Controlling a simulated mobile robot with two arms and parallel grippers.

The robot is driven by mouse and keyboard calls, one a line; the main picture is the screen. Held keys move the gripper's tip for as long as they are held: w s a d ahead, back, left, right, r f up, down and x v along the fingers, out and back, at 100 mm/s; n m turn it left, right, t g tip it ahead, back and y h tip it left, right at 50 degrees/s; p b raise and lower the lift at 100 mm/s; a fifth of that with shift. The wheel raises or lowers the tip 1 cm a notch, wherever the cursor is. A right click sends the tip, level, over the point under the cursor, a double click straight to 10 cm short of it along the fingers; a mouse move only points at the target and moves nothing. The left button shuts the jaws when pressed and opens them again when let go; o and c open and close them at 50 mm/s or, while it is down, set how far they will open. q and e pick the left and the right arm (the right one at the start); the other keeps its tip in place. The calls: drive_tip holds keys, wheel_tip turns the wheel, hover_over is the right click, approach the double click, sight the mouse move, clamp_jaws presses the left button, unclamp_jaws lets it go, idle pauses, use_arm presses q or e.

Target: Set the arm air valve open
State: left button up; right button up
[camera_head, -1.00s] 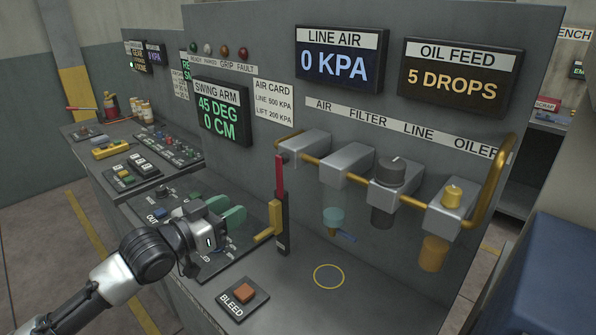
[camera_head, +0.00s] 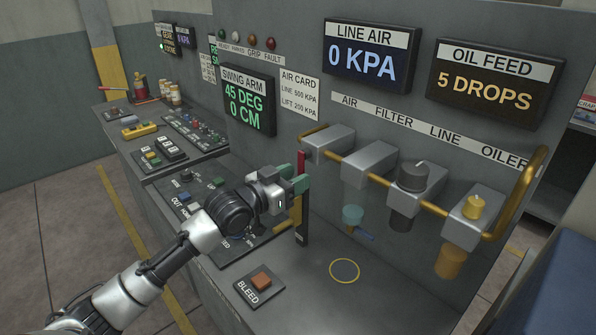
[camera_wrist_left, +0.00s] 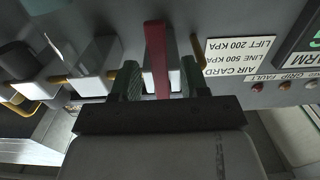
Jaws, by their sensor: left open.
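The air valve's red handle (camera_head: 301,160) stands upright at the left end of the pipe, below the AIR label. A black piece continues below it. My left gripper (camera_head: 295,180) is open at the red handle, with its green fingers by the handle's lower part. In the left wrist view, which looks upside down, the red handle (camera_wrist_left: 157,50) lies between the two spread fingers of the left gripper (camera_wrist_left: 158,80). A gap shows on each side, so the fingers look apart from it. The LINE AIR display (camera_head: 364,56) reads 0 KPA. My right gripper is not in view.
A yellow pipe (camera_head: 377,178) runs right through several grey blocks, with a dark regulator knob (camera_head: 411,176) and a yellow oiler knob (camera_head: 475,206). A BLEED button (camera_head: 261,280) sits on the bench in front. Bare bench lies around the yellow ring (camera_head: 344,271).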

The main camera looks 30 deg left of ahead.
use_arm(q)
drive_tip(key=shift+w+d, duration=0.3)
drive_tip(key=shift+w, duration=0.35)
clamp_jaws()
